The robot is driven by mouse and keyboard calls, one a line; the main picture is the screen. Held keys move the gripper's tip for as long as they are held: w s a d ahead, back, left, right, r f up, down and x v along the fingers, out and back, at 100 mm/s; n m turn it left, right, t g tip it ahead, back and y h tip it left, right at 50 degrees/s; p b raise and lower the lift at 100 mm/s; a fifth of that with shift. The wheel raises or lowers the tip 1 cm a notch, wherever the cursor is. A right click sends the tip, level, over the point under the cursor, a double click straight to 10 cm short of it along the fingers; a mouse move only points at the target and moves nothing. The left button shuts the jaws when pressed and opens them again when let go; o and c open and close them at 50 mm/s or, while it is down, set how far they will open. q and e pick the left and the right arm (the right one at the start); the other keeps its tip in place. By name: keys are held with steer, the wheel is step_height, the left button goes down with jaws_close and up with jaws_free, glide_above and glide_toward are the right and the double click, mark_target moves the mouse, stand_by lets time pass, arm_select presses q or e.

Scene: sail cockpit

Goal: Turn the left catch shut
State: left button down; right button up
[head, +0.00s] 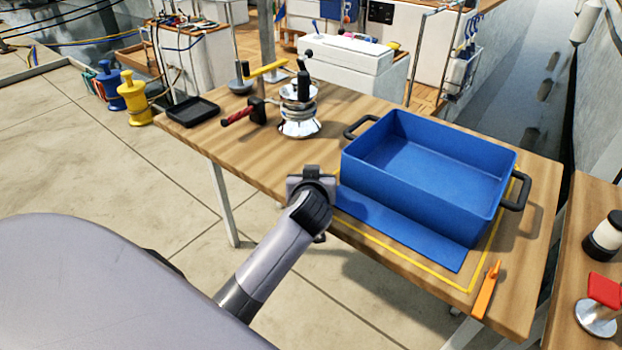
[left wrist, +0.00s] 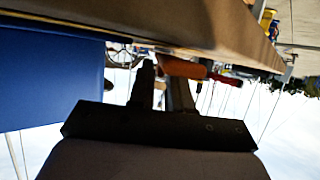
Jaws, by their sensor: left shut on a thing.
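The blue box (head: 430,160) stands open on the wooden table, with a flat blue flap or panel (head: 410,232) along its near side. My left gripper (head: 312,184) is at the table's near edge, left of the panel. In the left wrist view, the fingers (left wrist: 164,84) are shut on an orange piece (left wrist: 183,67), which looks like the left catch. My gripper hides this catch in the head view, and its exact angle cannot be told. Another orange catch (head: 486,291) lies near the table's front right corner. My right gripper is not in view.
A yellow outline (head: 440,277) surrounds the box on the table (head: 260,155). A chrome winch (head: 299,115), a red-handled tool (head: 238,116) and a black tray (head: 193,111) stand to the left. A second bench (head: 590,240) is at the right.

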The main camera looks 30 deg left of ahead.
arm_select(q)
steer(key=shift+r, duration=0.1)
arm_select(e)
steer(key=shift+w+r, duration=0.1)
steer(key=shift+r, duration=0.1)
arm_select(q)
steer(key=c, duration=1.3)
jaws_free()
steer(key=shift+o, duration=0.2)
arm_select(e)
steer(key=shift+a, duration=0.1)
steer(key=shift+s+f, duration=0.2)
